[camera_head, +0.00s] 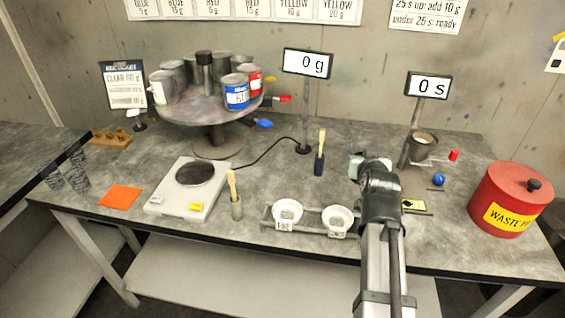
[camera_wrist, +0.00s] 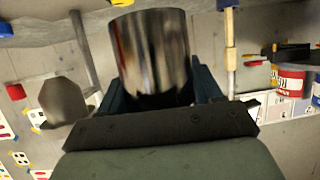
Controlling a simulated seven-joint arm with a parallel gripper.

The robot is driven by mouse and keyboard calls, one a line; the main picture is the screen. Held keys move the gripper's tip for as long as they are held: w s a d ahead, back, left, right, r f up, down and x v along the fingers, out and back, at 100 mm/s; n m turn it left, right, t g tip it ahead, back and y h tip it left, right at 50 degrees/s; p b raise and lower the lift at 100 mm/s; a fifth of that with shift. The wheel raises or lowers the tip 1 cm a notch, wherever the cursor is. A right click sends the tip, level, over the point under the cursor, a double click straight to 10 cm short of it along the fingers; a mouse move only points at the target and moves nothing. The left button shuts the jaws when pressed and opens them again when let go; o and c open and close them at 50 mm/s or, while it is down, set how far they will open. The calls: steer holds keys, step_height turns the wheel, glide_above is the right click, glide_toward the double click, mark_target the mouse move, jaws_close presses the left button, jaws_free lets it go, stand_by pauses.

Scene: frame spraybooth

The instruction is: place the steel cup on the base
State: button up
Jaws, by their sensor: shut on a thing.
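My gripper (camera_wrist: 152,85) is shut on the steel cup (camera_wrist: 150,45), a shiny cylinder between its two fingers in the wrist view. In the head view my gripper (camera_head: 362,165) is above the bench, left of the timer stand, and the arm hides most of the cup. The stand has a grey base (camera_head: 415,205) on the bench with a yellow label (camera_head: 413,204); my arm partly covers the base. A separate cup (camera_head: 423,142) sits in the stand's holder above the base. The held cup appears apart from the base.
A blue ball (camera_head: 438,179) and red tab (camera_head: 454,155) are at the stand's right. A red waste bin (camera_head: 508,200) stands farther right. Two white dishes in a rack (camera_head: 310,222) and a brush (camera_head: 320,155) are left of my arm. A scale (camera_head: 187,190) is farther left.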

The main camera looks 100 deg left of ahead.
steer(key=s+d+f+n+g+h, duration=0.15)
steer(key=s+n+g, duration=0.25)
steer(key=s, duration=2.2)
glide_above(262, 162)
steer(key=w+d, duration=0.2)
steer(key=d, duration=0.2)
steer(key=shift+y, duration=0.25)
steer(key=f, duration=0.4)
steer(key=shift+s+f, duration=0.25)
steer(key=shift+f, duration=0.1)
steer(key=shift+s+a+f, duration=0.25)
steer(key=shift+a+f, duration=0.25)
steer(key=shift+a, duration=0.15)
steer(key=shift+s+a+f, duration=0.3)
steer(key=shift+a+f, duration=0.25)
steer(key=shift+a, duration=0.1)
steer(key=shift+s+a+f, duration=0.25)
steer(key=shift+a+f, duration=0.25)
steer(key=shift+a, duration=0.15)
steer(key=shift+f, duration=0.1)
steer(key=o, duration=1.2)
steer(key=shift+c, duration=0.2)
